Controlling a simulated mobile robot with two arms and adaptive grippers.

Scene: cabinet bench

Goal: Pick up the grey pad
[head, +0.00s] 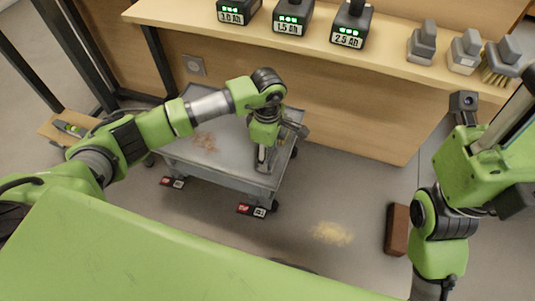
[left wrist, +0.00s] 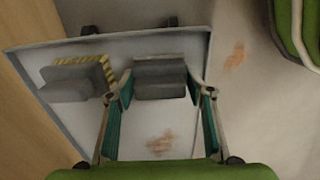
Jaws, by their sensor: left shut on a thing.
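The grey pad (left wrist: 160,72) is a stepped grey block, seen in the left wrist view between the two fingers of my left gripper (left wrist: 160,88). The fingers are shut on its two sides. In the head view my left gripper (head: 266,158) points down over the right part of the grey cart top (head: 225,172). The pad is mostly hidden there by the gripper. I cannot tell whether the pad still touches the cart top. My right arm shows at the right of the head view, but its fingers are not clear.
A grey brush with yellow bristles (left wrist: 78,80) lies left of the pad in the left wrist view. Reddish crumbs (head: 204,141) lie on the cart. The wooden bench (head: 390,62) behind holds batteries (head: 292,17) and grey tools (head: 422,42). A brown brick (head: 397,229) and yellow dust (head: 332,233) are on the floor.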

